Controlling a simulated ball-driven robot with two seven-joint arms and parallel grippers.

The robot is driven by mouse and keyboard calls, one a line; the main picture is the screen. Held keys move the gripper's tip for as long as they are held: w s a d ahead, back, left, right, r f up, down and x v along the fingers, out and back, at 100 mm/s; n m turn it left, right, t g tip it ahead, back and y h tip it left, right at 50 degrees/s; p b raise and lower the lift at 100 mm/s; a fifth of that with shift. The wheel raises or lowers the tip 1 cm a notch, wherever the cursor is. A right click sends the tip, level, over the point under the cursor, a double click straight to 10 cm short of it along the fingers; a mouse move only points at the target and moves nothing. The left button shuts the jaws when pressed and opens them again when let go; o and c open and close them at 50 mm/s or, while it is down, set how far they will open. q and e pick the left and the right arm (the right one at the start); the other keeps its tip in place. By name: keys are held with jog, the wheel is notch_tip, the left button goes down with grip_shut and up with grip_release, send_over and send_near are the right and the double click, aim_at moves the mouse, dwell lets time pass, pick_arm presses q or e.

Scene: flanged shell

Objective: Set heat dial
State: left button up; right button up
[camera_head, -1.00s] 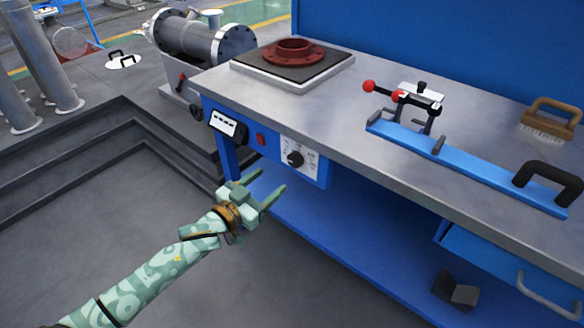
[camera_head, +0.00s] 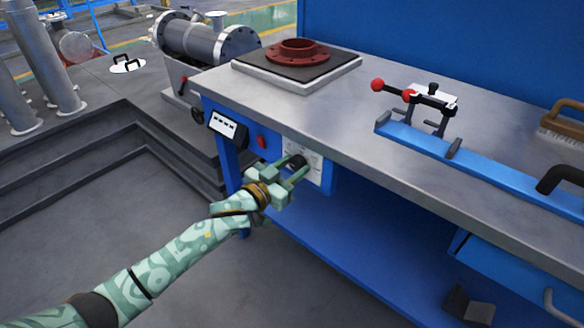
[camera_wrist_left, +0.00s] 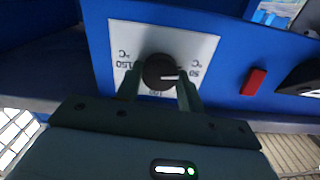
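The heat dial is a round black knob (camera_head: 298,161) on a white scale plate (camera_head: 315,163) on the blue front of the workbench. In the left wrist view the knob (camera_wrist_left: 158,72) has a white pointer line toward the right, and the plate (camera_wrist_left: 205,48) shows upside-down numbers such as 50, 100 and 150 with °C. My left gripper (camera_head: 294,168) is at the knob, fingers open. In the left wrist view its fingers (camera_wrist_left: 158,88) stand on either side of the knob's lower part; whether they touch it I cannot tell. My right gripper is not in view.
A red switch (camera_head: 261,142) and a display box (camera_head: 226,124) sit left of the dial. On the bench stand a hot plate (camera_head: 297,84) with a red flange (camera_head: 298,52) and a blue rail (camera_head: 470,158) with a red-knobbed clamp. A lower blue shelf (camera_head: 350,250) lies below.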

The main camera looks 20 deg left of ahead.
pick_arm(q)
jog(key=c, duration=0.3)
jog(key=m+p, duration=0.2)
jog(key=shift+r+m, duration=0.15)
jog(key=shift+m, duration=0.25)
jog(key=m+p, duration=0.1)
jog(key=m, duration=0.3)
jog(key=shift+f+m+p, duration=0.25)
jog(key=shift+m+p, duration=0.05)
jog(key=shift+m, duration=1.2)
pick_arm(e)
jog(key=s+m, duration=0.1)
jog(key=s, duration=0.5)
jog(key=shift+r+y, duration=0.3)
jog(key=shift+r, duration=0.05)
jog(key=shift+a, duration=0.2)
pick_arm(q)
jog(key=o, duration=1)
jog(key=shift+c, duration=0.2)
jog(key=shift+s, duration=0.1)
